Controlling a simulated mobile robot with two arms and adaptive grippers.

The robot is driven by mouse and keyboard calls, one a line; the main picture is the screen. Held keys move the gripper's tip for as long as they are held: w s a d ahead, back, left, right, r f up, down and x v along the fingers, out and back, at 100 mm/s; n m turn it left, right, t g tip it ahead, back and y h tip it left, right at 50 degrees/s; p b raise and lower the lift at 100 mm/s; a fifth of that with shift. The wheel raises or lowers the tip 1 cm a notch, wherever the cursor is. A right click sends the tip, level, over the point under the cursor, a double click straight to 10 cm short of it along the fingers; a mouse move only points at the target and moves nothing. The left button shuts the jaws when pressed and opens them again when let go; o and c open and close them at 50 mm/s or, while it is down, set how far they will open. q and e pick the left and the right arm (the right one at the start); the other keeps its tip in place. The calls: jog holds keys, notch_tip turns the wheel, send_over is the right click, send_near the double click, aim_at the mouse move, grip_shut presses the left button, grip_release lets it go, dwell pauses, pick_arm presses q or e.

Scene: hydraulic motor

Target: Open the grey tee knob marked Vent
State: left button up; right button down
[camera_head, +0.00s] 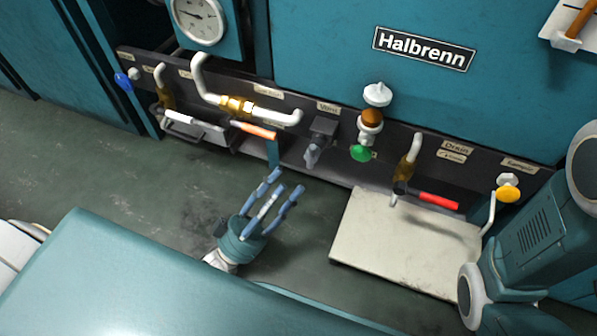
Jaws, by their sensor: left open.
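The grey tee knob (312,154) sits on the front of a dark grey valve block (323,129) on the black panel. The label above it (328,107) appears to read Vent. My left gripper (283,183) is open and empty, with its blue-grey fingers pointing up toward the panel. It appears in front of the knob, lower and a little to its left, with a visible gap between them. My right gripper is not in view; part of my right arm shows at the right edge.
Left of the knob are a brass-fitted pipe (238,104) and an orange lever (254,131). Right of it are a green knob (361,153), a red lever (438,201) and a yellow knob (508,194). A pale board (400,248) lies below the panel. A gauge (198,18) is above.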

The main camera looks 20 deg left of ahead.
pick_arm(q)
jog(key=s+a, duration=0.5)
jog(key=s, duration=0.3)
jog(key=shift+a, duration=0.25)
jog(key=shift+r, duration=0.1)
